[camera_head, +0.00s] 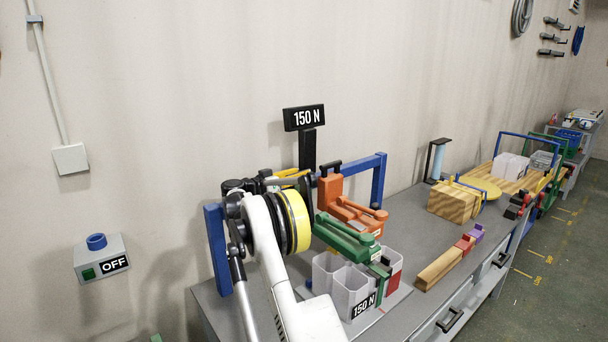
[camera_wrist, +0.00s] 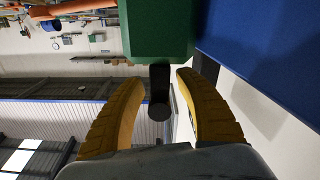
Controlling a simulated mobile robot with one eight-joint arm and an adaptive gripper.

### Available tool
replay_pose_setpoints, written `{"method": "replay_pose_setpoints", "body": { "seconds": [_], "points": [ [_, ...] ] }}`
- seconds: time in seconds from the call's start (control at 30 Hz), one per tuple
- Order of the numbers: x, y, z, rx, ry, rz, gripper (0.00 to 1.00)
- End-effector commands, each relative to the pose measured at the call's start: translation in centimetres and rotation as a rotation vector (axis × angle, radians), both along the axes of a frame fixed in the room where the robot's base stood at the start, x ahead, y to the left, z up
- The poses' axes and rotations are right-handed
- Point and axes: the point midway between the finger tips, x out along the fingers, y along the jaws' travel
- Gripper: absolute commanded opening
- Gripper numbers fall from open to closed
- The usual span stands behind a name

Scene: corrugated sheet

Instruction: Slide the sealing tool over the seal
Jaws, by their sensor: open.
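A green tool (camera_head: 345,238) and an orange tool (camera_head: 350,207) stand side by side on the bench by the "150 N" sign; I cannot tell which is the sealing tool. My gripper (camera_wrist: 158,78) is open, its two yellow fingers spread apart. In the wrist view a green block (camera_wrist: 158,28) lies just beyond the fingertips. A black stem with a round end (camera_wrist: 160,95) shows between the fingers; I see no grip on it. In the head view my arm hides much of the gripper. I cannot make out the seal.
A blue frame (camera_head: 379,180) stands around the tools and fills the right of the wrist view (camera_wrist: 270,50). Light plastic bins (camera_head: 350,290), one marked "150 N", are in front.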

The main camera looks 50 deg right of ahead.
Motion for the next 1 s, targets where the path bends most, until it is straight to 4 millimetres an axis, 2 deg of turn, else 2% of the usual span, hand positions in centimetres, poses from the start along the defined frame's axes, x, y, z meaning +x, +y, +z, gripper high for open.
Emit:
{"method": "replay_pose_setpoints", "body": {
  "seconds": [0.3, 0.5, 1.0],
  "points": [
    [1.7, 7.0, 0.0, 0.000, 0.000, 0.003, 0.41],
    [2.3, 9.6, 0.0, -0.001, 0.000, 0.001, 0.41],
    [2.4, 10.1, 0.0, -0.001, 0.000, -0.001, 0.41]
  ]
}}
